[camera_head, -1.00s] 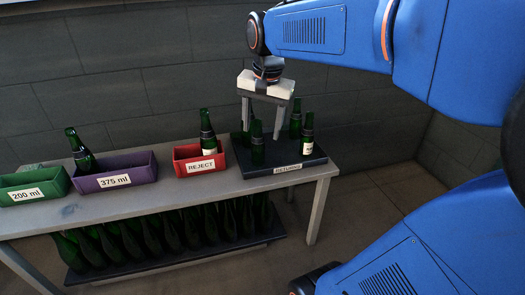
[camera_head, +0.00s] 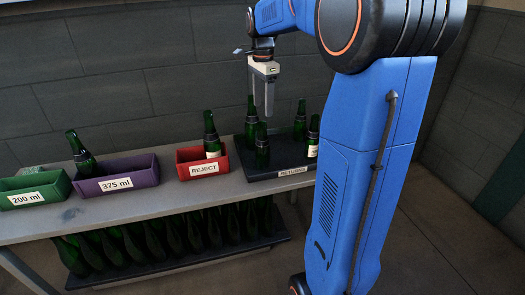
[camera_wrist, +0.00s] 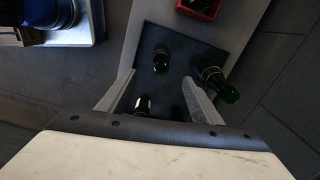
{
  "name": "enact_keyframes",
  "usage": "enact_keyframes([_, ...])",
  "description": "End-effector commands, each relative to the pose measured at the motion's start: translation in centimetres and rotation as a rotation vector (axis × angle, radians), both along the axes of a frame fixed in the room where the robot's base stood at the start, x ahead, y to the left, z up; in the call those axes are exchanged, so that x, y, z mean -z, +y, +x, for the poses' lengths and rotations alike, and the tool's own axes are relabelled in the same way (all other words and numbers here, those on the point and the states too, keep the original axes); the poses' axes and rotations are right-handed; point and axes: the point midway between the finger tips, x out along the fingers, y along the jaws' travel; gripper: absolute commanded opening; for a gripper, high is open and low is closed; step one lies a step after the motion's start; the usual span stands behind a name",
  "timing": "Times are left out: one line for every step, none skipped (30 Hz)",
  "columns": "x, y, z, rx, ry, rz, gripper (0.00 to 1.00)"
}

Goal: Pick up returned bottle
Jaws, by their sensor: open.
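The dark RETURNS tray (camera_head: 283,182) sits at the right end of the table and holds several green bottles. One bottle (camera_head: 262,150) stands at its front left, another (camera_head: 251,122) behind it. A third (camera_head: 299,122) stands at the back right, and a bottle with a pale label (camera_head: 313,138) at the right edge. My gripper (camera_head: 267,112) is open and empty, pointing down above the tray's left part. In the wrist view my gripper (camera_wrist: 159,76) has one bottle (camera_wrist: 161,62) near the line between its fingertips; another (camera_wrist: 217,85) is outside the right finger.
Left of the tray stand a red REJECT bin (camera_head: 204,170) with a bottle, a purple 375 ml bin (camera_head: 117,184) with a bottle, and a green 200 ml bin (camera_head: 30,198). Several bottles fill the lower shelf (camera_head: 170,262). A wall is behind the table.

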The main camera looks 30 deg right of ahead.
Motion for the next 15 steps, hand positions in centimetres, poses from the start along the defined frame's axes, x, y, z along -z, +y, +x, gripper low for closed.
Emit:
enact_keyframes([1.0,0.0,-0.1,-0.001,0.003,0.001,0.59])
enact_keyframes([1.5,0.0,-0.1,-0.001,0.003,0.001,0.59])
enact_keyframes([2.3,0.0,-0.1,-0.001,0.004,0.001,0.59])
enact_keyframes([2.8,0.0,0.0,-0.001,0.003,0.001,0.59])
enact_keyframes([3.3,0.0,-0.1,-0.001,0.003,0.001,0.59])
enact_keyframes([4.0,0.0,-0.1,-0.001,0.003,0.001,0.59])
enact_keyframes([4.5,0.0,0.0,-0.001,0.002,0.0,0.59])
enact_keyframes([5.1,0.0,-0.1,-0.001,0.003,0.001,0.59])
enact_keyframes([5.7,0.0,-0.1,-0.002,0.003,0.0,0.59])
enact_keyframes([6.2,0.0,-0.1,-0.002,0.002,0.0,0.59])
enact_keyframes([6.6,0.0,-0.1,-0.002,0.002,0.0,0.59])
enact_keyframes([7.1,0.0,0.0,-0.002,0.002,0.0,0.59])
enact_keyframes([7.4,0.0,0.0,-0.002,0.001,0.0,0.59])
enact_keyframes([7.7,0.0,0.0,-0.002,0.001,0.0,0.59])
enact_keyframes([8.0,0.0,0.0,-0.002,0.001,0.0,0.59])
